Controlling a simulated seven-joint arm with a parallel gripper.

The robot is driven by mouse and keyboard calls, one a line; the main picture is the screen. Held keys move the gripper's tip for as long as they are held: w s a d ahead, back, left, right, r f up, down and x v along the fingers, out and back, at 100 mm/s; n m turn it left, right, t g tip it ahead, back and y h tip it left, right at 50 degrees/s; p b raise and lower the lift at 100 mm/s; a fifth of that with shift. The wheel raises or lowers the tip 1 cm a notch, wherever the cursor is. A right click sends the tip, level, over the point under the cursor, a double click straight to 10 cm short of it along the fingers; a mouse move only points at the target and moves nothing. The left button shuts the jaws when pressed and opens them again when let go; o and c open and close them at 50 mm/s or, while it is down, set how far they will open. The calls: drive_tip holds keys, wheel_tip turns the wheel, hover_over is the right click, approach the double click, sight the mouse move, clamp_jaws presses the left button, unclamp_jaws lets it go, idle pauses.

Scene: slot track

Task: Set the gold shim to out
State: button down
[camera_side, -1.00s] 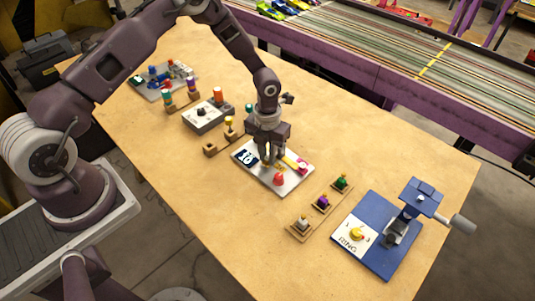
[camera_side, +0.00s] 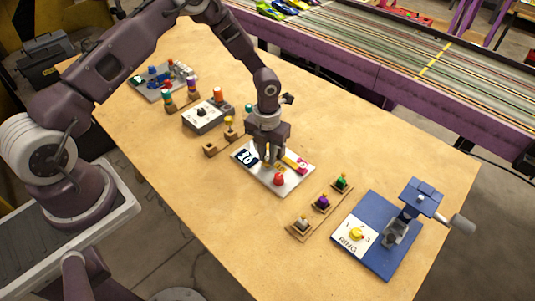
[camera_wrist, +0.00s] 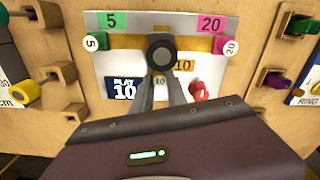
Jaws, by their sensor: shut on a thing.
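A white plate (camera_wrist: 105,65) carries a green shim (camera_wrist: 96,41) marked 5, a pink shim (camera_wrist: 229,47) marked 20 and a red knob (camera_wrist: 201,91). The plate also shows in the side view (camera_side: 293,188). My gripper (camera_side: 267,160) is down over its middle. In the wrist view my gripper (camera_wrist: 160,76) is shut on the gold shim (camera_wrist: 160,80), whose end marked 10 shows between the fingers. The fingers hide most of the shim. A gold 10 label (camera_wrist: 183,65) lies just to the right. The dark blue PLAY 10 card (camera_wrist: 123,89) is on the left.
A wooden rack with several small pegs (camera_side: 321,208) lies right of the plate. Beyond it stands a blue fixture (camera_side: 375,262) with a handle. Left are a grey box (camera_side: 203,119) and a wooden holder (camera_side: 211,149). Bare tabletop lies in front.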

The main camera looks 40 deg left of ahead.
idle(0.5)
drive_tip(key=shift+s, duration=2.2)
drive_tip(key=c, duration=1.3)
unclamp_jaws()
wheel_tip(320, 180, up, 7)
drive_tip(key=shift+r, duration=0.1)
